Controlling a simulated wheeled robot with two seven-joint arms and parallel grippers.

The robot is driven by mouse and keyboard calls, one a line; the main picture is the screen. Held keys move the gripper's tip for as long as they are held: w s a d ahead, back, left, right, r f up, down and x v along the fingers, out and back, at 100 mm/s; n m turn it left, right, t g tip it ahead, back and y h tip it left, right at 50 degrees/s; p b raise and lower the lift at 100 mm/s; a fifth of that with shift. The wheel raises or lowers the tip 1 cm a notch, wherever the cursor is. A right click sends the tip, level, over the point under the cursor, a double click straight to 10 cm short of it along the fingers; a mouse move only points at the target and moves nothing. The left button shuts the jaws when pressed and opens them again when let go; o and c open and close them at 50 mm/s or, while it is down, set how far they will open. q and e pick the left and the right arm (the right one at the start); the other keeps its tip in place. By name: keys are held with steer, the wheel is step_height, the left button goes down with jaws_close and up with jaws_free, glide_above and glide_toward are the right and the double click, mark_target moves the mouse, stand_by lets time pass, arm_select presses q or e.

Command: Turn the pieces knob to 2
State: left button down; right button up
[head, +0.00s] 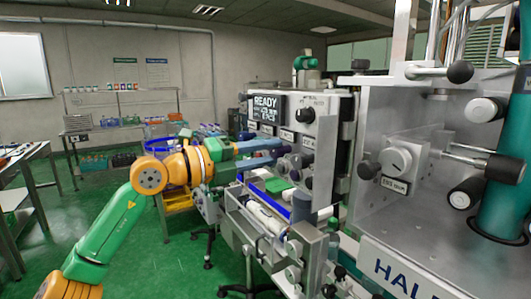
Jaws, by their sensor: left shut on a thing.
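My left arm reaches in from the left to the control panel (327,128) of the machine. My left gripper (277,150) is at the lower part of this panel, with its blue fingers shut on what looks like a knob there. The fingers hide most of that knob, and I cannot read its label or setting. My right gripper is not in view.
A large metal machine housing (440,110) with a round knob (397,161) and black handles fills the right side. A metal frame with rollers (265,215) lies below the gripper. A work table (22,155) stands at left. Green floor (150,255) is open between.

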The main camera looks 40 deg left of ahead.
arm_select(q)
steer(key=shift+f, duration=0.1)
steer(key=c, duration=0.5)
jaws_free()
steer(key=shift+w+d, duration=0.1)
steer(key=shift+c, duration=0.2)
steer(key=s+b, duration=0.1)
steer(key=s+a+f+b, duration=0.1)
steer(key=b, duration=0.1)
steer(key=shift+s+a, duration=0.15)
steer(key=shift+s, duration=0.2)
steer(key=s, duration=0.1)
steer(key=s+a+b, duration=0.1)
steer(key=s+r+b, duration=0.1)
steer(key=shift+s+a, duration=0.2)
steer(key=shift+s, duration=0.2)
